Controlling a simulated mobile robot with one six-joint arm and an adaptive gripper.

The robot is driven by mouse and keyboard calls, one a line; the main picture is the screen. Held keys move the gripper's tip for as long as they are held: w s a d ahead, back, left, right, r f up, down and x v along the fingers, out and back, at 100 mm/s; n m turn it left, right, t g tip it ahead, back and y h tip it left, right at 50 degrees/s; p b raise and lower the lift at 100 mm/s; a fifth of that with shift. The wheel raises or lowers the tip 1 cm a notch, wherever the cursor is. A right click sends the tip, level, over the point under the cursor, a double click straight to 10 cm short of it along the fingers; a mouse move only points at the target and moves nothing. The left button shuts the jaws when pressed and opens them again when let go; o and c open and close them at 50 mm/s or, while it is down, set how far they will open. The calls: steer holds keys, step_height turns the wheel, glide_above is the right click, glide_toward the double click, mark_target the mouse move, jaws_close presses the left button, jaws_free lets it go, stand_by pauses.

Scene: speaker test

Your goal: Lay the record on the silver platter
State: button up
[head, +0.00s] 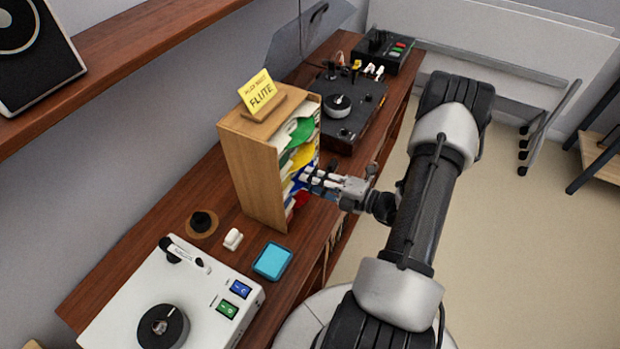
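A wooden rack (252,175) stands on the brown counter, its open side facing right. It holds several records or sleeves with green (301,131), yellow (303,156), blue and red (301,199) showing. My gripper (308,178) is at the rack's open side, at the height of a blue piece. Its fingers are small here, and I cannot tell whether they grip it. A white turntable (215,288) with a dark round hub (162,327) is at the lower left. A dark turntable (352,118) with a silver-topped hub (338,104) is behind the rack. I cannot tell which platter is silver.
A yellow sign reading "FLUTE" (258,92) stands on the rack. A cyan square (272,261), a small white object (233,239) and a black knob-like piece (203,223) lie before it. A black box (388,50) is at the back. A shelf (130,50) overhangs the left.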

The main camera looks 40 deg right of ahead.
steer(key=shift+w+a, duration=0.1)
steer(key=shift+w, duration=0.05)
steer(key=shift+f, duration=0.1)
jaws_close()
stand_by(1.0)
steer(key=shift+p, duration=0.3)
steer(key=f+p+v, duration=0.1)
steer(key=v, duration=1.7)
steer(key=shift+s, duration=0.35)
stand_by(0.8)
